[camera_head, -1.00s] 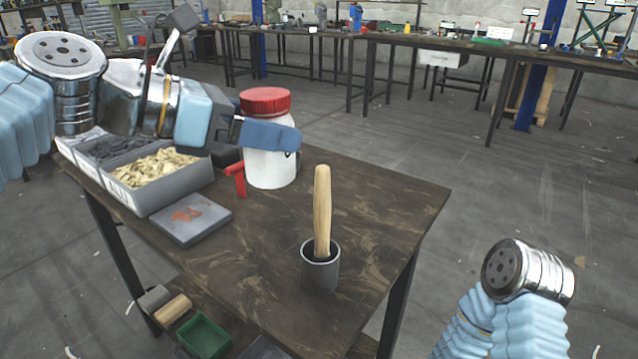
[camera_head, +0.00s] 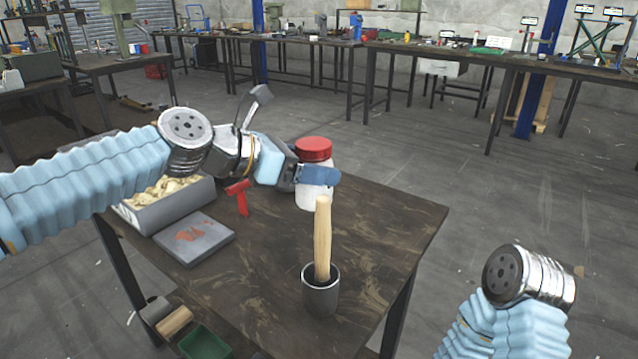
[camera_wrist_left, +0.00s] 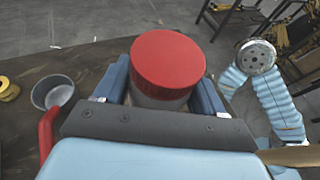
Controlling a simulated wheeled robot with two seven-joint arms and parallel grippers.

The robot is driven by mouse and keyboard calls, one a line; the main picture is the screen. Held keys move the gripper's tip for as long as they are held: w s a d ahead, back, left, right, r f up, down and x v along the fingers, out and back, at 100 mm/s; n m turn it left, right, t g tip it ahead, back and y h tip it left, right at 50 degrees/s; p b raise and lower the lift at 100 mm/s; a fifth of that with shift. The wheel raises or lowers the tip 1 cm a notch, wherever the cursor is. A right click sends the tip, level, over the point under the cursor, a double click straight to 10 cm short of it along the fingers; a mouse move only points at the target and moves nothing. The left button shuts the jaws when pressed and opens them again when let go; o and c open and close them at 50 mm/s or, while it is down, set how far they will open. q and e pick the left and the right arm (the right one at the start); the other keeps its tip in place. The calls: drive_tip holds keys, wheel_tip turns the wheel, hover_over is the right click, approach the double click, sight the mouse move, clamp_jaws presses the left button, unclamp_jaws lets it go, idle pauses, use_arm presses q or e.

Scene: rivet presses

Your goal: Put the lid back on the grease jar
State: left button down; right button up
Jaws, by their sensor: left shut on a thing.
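A white jar (camera_head: 312,190) with a red lid (camera_head: 314,148) is upright near the back edge of the table, in the middle of the head view. The lid sits on top of the jar; I cannot tell whether it is fastened. My left gripper (camera_head: 318,175) is shut on the white jar, its blue fingers on either side below the lid. The wrist view shows the red lid (camera_wrist_left: 168,60) from above, with the jar body mostly hidden beneath it. I cannot tell whether the jar touches the table. My right gripper is out of view; only part of that arm shows.
A grey cup (camera_head: 321,294) holding an upright wooden handle (camera_head: 323,240) stands in front of the jar. A red tool (camera_head: 239,195), a grey plate (camera_head: 194,238) and a grey bin (camera_head: 172,207) lie to the left. A round grey dish (camera_wrist_left: 53,92) shows in the wrist view. The table's right side is clear.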

sight(319, 189)
use_arm(q)
drive_tip(key=shift+w+d+f, duration=0.2)
drive_tip(key=shift+w+f, duration=0.2)
drive_tip(key=shift+f, duration=0.15)
drive_tip(key=shift+w+d+f, duration=0.2)
drive_tip(key=shift+w+f, duration=0.2)
drive_tip(key=shift+f, duration=0.1)
drive_tip(key=shift+w+f, duration=0.1)
drive_tip(key=shift+f, duration=0.05)
drive_tip(key=shift+w+d+f, duration=0.15)
drive_tip(key=shift+f, duration=1.55)
drive_tip(key=shift+f, duration=0.1)
drive_tip(key=shift+c, duration=0.5)
unclamp_jaws()
